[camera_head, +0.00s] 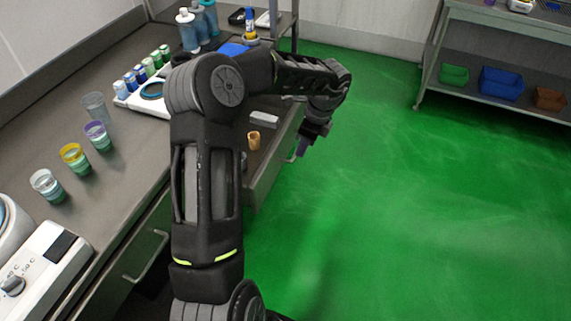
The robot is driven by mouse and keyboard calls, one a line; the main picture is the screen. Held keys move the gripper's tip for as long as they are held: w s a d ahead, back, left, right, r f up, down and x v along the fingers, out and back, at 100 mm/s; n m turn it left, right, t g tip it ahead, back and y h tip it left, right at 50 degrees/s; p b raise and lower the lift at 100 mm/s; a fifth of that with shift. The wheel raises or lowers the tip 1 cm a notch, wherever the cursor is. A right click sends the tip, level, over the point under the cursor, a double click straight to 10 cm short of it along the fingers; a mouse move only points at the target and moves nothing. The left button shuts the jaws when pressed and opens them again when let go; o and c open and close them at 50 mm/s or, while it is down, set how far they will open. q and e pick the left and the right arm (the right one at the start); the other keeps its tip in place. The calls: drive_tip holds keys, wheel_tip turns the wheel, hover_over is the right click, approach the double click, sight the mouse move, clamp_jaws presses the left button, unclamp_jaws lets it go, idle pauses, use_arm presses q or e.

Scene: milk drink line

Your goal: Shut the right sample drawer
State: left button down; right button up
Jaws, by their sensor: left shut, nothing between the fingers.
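The right sample drawer (266,172) stands pulled out from the bench front, partly hidden behind my left arm. A small tan cup (254,140) and a pale grey block (263,118) show inside it. My left gripper (302,148) is shut and empty, pointing down on the outer side of the drawer front, over the green floor. I cannot tell whether it touches the drawer front. My right gripper is not in view.
Another drawer with a bar handle (147,257) sits flush in the bench at lower left. Cups, including a yellow-rimmed one (75,158), vials and bottles stand on the bench top (130,190). The green floor (420,220) is clear; a shelf unit (500,35) stands at far right.

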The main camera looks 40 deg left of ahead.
use_arm(q)
drive_tip(key=shift+f, duration=0.15)
drive_tip(key=s+a+f+p, duration=0.2)
drive_tip(key=a+f, duration=0.4)
drive_tip(key=f, duration=0.3)
drive_tip(key=shift+f, duration=0.25)
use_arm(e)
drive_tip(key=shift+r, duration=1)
use_arm(q)
drive_tip(key=shift+s+a, duration=0.1)
